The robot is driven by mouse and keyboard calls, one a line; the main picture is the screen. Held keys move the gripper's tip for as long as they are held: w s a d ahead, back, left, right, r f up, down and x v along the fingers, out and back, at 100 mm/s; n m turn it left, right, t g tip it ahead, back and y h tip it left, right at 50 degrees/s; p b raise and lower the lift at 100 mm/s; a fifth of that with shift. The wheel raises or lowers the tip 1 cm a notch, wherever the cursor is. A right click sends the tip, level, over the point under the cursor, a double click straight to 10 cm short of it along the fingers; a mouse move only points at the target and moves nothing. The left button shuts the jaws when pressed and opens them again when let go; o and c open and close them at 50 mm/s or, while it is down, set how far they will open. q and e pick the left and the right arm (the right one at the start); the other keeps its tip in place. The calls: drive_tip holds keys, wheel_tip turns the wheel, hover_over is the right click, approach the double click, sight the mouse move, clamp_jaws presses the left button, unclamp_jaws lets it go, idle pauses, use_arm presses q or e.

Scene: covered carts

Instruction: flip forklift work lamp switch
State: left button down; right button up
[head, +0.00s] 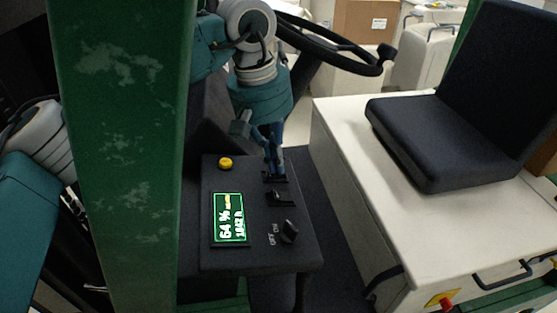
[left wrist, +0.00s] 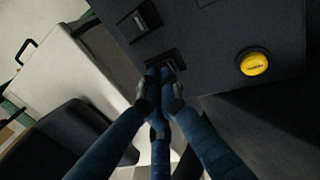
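A dark control console (head: 225,262) carries two small black rocker switches. One rocker switch (head: 280,198) is in plain view, and it also shows in the left wrist view (left wrist: 140,20). The other switch (left wrist: 167,62) lies at my left fingertips, which hide part of it. No lamp label is readable on either. My left gripper (head: 275,174) points down at this second switch; in the left wrist view its blue fingers (left wrist: 163,75) meet closely at the tips with nothing visible between them. I cannot tell whether they touch the switch. My right gripper is not in view.
The console also has a yellow button (head: 225,163), a lit display (head: 229,218) reading 64 % and an OFF/ON knob (head: 289,231). A green post (head: 125,150) stands at left. A steering wheel (head: 335,55) is behind; a black seat (head: 450,145) is at right.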

sight(267, 172)
use_arm(q)
wheel_tip(267, 172, up, 12)
drive_tip(key=a, duration=0.1)
drive_tip(key=shift+s+a, duration=0.2)
drive_tip(key=shift+a, duration=0.2)
drive_tip(key=shift+f, duration=0.1)
drive_tip(key=r+b, duration=0.1)
drive_tip(key=b, duration=0.2)
drive_tip(key=d+r+b, duration=0.1)
drive_tip(key=b, duration=0.2)
drive_tip(key=shift+s, duration=0.15)
